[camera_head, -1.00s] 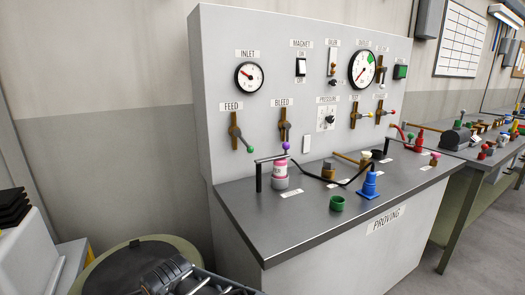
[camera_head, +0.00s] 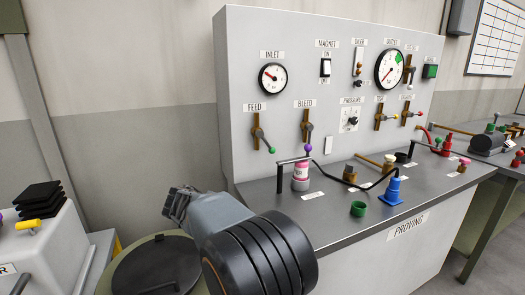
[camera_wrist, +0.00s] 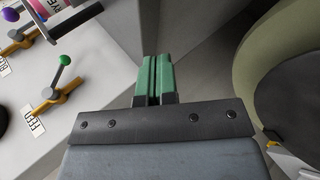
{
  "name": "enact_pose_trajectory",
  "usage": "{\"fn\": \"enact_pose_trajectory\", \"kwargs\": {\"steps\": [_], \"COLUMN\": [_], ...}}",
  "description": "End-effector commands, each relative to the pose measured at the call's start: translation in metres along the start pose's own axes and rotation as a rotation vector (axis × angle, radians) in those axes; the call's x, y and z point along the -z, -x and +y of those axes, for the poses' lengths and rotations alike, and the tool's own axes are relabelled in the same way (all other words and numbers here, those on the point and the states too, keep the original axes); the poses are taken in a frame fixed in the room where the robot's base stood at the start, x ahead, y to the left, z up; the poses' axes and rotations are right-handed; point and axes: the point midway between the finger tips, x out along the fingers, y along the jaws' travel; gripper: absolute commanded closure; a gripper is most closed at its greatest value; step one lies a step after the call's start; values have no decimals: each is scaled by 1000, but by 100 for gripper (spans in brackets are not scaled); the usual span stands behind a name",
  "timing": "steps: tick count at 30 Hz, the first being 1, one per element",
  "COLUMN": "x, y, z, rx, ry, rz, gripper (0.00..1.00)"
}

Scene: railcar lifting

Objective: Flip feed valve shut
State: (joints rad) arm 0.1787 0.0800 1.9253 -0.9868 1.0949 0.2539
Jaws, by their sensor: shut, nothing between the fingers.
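The feed valve (camera_head: 259,133) is on the upright panel under the FEED label. Its brass body stands vertical and its grey lever with a green ball end slants down to the right. The valve also shows at the left of the wrist view (camera_wrist: 52,98), beside its FEED tag. My gripper (camera_head: 172,204) is in front of and below the valve, left of the bench, and touches nothing. In the wrist view, its green fingers (camera_wrist: 154,78) are together and empty, to the right of the valve in the picture.
The bleed valve (camera_head: 307,128) with a purple ball hangs right of the feed valve. A black rail (camera_head: 281,177) and a pink-and-white bottle (camera_head: 300,178) stand on the bench below. A round drum (camera_head: 155,270) is below my arm. A white cabinet (camera_head: 60,250) stands at left.

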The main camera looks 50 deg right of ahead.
Motion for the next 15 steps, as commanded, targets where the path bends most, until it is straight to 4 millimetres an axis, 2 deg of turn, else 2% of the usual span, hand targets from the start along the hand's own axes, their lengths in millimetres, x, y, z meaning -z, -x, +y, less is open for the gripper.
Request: {"fn": "enact_pose_trajectory", "kwargs": {"steps": [1,3,6,10,15], "x": [18,41,68,94,112], "y": [-12,-26,-41,-53,-60], "z": [25,56,92,122,140], "rx": [-101,-249,-431,-611,-742], "ry": [16,33,54,76,94], "rz": [-18,-28,-31,-23,-10], "gripper": [100,100,100,100,100]}}
